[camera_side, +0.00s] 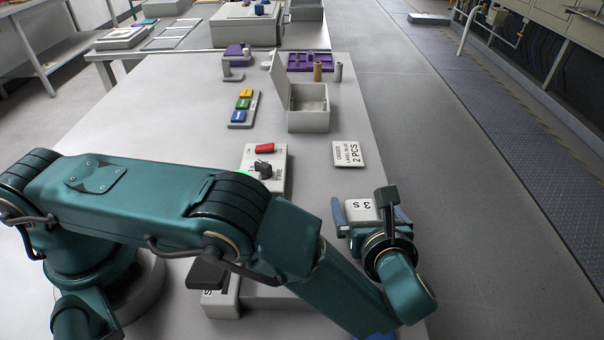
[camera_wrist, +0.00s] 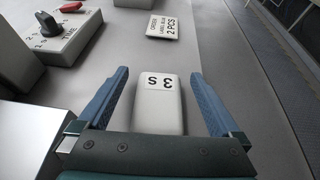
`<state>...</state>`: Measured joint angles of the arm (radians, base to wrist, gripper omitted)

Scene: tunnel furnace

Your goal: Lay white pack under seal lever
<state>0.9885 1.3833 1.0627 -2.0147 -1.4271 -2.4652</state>
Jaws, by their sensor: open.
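A white pack (camera_side: 362,208) marked "3 S" lies on the table near the right edge. In the wrist view the pack (camera_wrist: 158,105) lies between the two blue fingers of my gripper (camera_wrist: 158,76), with a gap on each side. My gripper (camera_side: 370,214) is open around it and not closed on it. A black lever-like part (camera_side: 207,276) shows below my arm, above a pale block with partly hidden lettering (camera_side: 220,304); I cannot tell for certain that it is the seal lever. My arm hides much of that area.
A control box with a red switch (camera_side: 264,148) and black knob (camera_side: 264,169) stands left of a "2 PCS" card (camera_side: 348,154). Behind are an open grey box (camera_side: 308,108), coloured blocks on a holder (camera_side: 243,109) and a purple tray (camera_side: 309,62). Table around the card is clear.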

